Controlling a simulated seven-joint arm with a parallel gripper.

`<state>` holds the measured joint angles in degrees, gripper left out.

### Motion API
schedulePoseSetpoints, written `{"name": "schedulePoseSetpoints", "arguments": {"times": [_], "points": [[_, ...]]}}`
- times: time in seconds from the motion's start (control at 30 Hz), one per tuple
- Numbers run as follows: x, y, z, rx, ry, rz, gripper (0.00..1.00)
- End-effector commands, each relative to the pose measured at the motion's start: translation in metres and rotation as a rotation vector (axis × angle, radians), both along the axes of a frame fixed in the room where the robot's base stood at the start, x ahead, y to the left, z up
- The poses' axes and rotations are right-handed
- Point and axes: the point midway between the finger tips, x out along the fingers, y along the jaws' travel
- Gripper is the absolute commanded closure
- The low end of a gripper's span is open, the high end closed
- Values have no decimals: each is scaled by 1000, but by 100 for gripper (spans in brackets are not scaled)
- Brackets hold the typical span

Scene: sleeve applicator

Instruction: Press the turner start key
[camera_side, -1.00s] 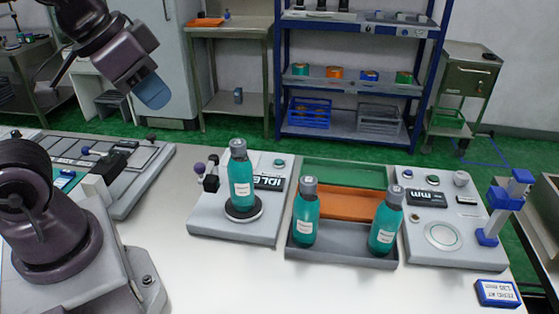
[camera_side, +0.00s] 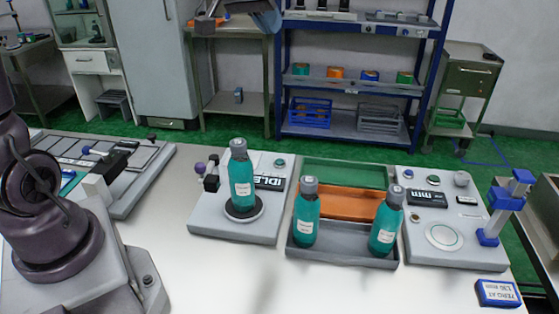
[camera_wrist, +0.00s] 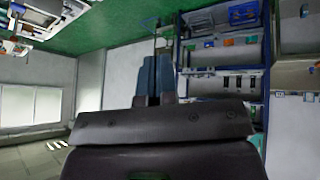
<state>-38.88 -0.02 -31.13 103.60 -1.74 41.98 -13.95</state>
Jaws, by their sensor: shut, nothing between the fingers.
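The turner (camera_side: 205,222) is a pale grey unit left of centre in the side view, with a display reading IDLE (camera_side: 269,183). A small green key (camera_side: 280,162) sits at its back right, uncovered; I take it as the start key. A teal bottle (camera_side: 242,186) with a grey cap stands upright on the turner's dark round plate (camera_side: 236,213). My gripper (camera_side: 268,20) is at the top edge of the side view, partly cut off, high above and apart from the key. Its blue fingers (camera_wrist: 154,78) are together and empty in the wrist view, where the key does not show.
Two teal bottles (camera_side: 305,217) (camera_side: 384,225) stand in a grey tray (camera_side: 345,260) right of the turner. A second grey unit (camera_side: 470,250) with buttons and a blue stand (camera_side: 505,205) is farther right. A lever with a purple knob (camera_side: 200,169) rises at the turner's left.

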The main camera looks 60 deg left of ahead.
Motion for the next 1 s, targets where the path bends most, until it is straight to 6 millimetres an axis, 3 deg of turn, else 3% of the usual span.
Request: {"name": "schedulePoseSetpoints", "arguments": {"times": [0.03, 0.2, 0.47, 0.77, 1.0], "points": [[15, 14, -4, -45, -18, 32, 100], [50, 46, -7, -165, -93, 113, 100], [81, 97, -9, -327, -206, 229, 100], [79, 91, -105, -318, -193, 219, 100], [78, 89, -200, -317, -191, 217, 100]]}}
